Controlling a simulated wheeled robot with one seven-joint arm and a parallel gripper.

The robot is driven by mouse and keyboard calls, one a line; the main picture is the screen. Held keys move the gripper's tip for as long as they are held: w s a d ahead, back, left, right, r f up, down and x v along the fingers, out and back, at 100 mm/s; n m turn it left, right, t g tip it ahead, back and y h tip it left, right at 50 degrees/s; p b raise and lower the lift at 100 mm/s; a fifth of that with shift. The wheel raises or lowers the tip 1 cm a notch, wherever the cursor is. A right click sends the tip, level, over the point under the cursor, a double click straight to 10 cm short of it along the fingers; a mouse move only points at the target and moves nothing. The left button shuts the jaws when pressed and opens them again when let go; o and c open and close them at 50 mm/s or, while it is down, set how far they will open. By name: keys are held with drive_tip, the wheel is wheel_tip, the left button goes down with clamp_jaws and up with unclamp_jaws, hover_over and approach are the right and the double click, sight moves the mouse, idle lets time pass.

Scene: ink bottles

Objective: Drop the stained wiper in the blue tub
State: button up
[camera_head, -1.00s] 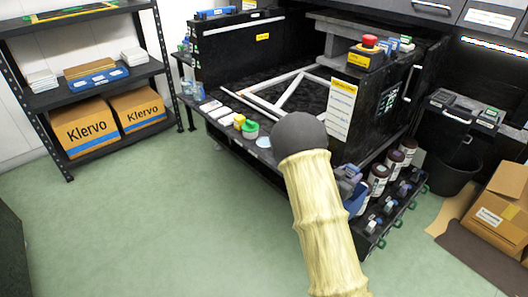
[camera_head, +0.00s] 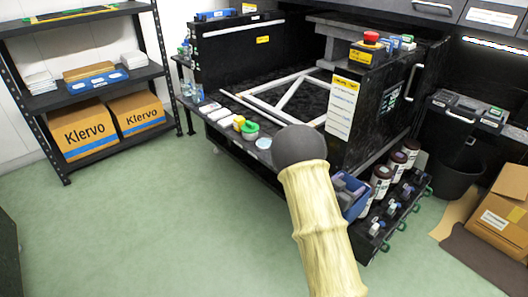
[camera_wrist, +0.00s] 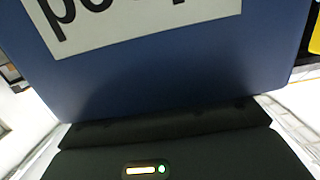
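A blue tub (camera_head: 358,208) shows in the head view just right of my sleeved arm, at the front of the black machine, with greyish items in it. In the wrist view, a broad blue surface (camera_wrist: 185,85) with a cut-off white label fills most of the picture very close up; I cannot tell for certain that it is the tub. My gripper's dark body (camera_wrist: 215,150) with small lights lies along the bottom of that view. Its fingertips cannot be made out, and my arm hides it in the head view. I cannot pick out the stained wiper.
Dark bottles (camera_head: 381,178) and a low black rack (camera_head: 378,226) stand right of the tub. A black bin (camera_head: 455,180) and cardboard box (camera_head: 500,212) are farther right. Small items line the machine's front ledge (camera_head: 222,126). The green floor (camera_head: 160,220) at left is clear.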

drive_tip(key=shift+a, duration=0.1)
drive_tip(key=p+v, duration=0.4)
drive_tip(key=v, duration=1.3)
drive_tip(key=shift+p, duration=0.4)
drive_tip(key=shift+a, duration=0.1)
drive_tip(key=s+a+r+n+g+y, duration=0.35)
drive_tip(key=a+n+y, duration=0.25)
drive_tip(key=y, duration=0.6)
drive_tip(key=s+d+r+n+g+p, duration=0.1)
drive_tip(key=s+d+r+n+g, duration=0.15)
drive_tip(key=s, duration=0.35)
drive_tip(key=s+d+r+n+g, duration=0.1)
drive_tip(key=s+r+n, duration=0.1)
drive_tip(key=s+r, duration=0.35)
wheel_tip(320, 180, up, 35)
drive_tip(key=p, duration=3.7)
drive_tip(key=shift+s+a+y, duration=0.25)
drive_tip(key=shift+s+y, duration=0.15)
drive_tip(key=shift+s, duration=0.05)
